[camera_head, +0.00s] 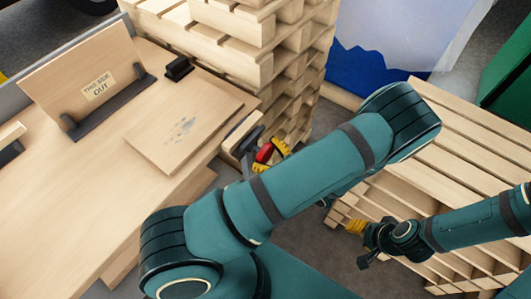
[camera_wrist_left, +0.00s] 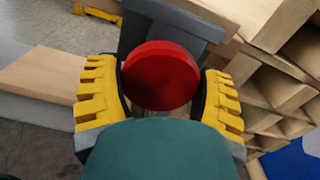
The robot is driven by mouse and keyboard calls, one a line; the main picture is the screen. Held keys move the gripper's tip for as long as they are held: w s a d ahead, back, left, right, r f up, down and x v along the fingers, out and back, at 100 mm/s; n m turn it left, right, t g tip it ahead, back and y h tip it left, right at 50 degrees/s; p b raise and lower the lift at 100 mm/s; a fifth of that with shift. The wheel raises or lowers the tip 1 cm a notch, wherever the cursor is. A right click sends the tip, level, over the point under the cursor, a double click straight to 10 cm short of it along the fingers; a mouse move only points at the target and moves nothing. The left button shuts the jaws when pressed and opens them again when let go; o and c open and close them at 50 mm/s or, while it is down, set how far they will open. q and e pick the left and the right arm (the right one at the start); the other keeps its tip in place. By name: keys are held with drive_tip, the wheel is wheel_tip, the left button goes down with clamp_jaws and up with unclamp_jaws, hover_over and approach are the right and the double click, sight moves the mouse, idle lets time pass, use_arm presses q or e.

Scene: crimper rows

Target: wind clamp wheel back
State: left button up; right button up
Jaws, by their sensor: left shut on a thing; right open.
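The red clamp wheel (camera_head: 264,153) is at the right edge of the workbench, beside a dark grey clamp part (camera_head: 249,141). My left gripper (camera_head: 271,152) is shut on the wheel. In the left wrist view the round red wheel (camera_wrist_left: 161,74) sits between the yellow fingers of the left gripper (camera_wrist_left: 161,92), with the grey clamp body (camera_wrist_left: 190,22) behind it. My left arm covers part of the area below the wheel in the head view. My right gripper (camera_head: 355,227) is open and empty over the pallet wood at the right.
The workbench (camera_head: 60,220) carries a flat wooden board (camera_head: 160,145) and an upright board labelled "THIS SIDE OUT" (camera_head: 75,75) in a dark holder. Stacked pallets (camera_head: 285,70) stand close behind the clamp. Another slatted pallet stack (camera_head: 465,130) stands at the right.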

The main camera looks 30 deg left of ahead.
use_arm(q)
drive_tip(key=shift+n, duration=0.3)
drive_tip(key=o, duration=1.1)
drive_tip(key=shift+o, duration=0.2)
drive_tip(key=shift+d, duration=0.15)
drive_tip(key=d, duration=0.7)
drive_tip(key=shift+s+d, duration=0.15)
drive_tip(key=shift+s, duration=0.15)
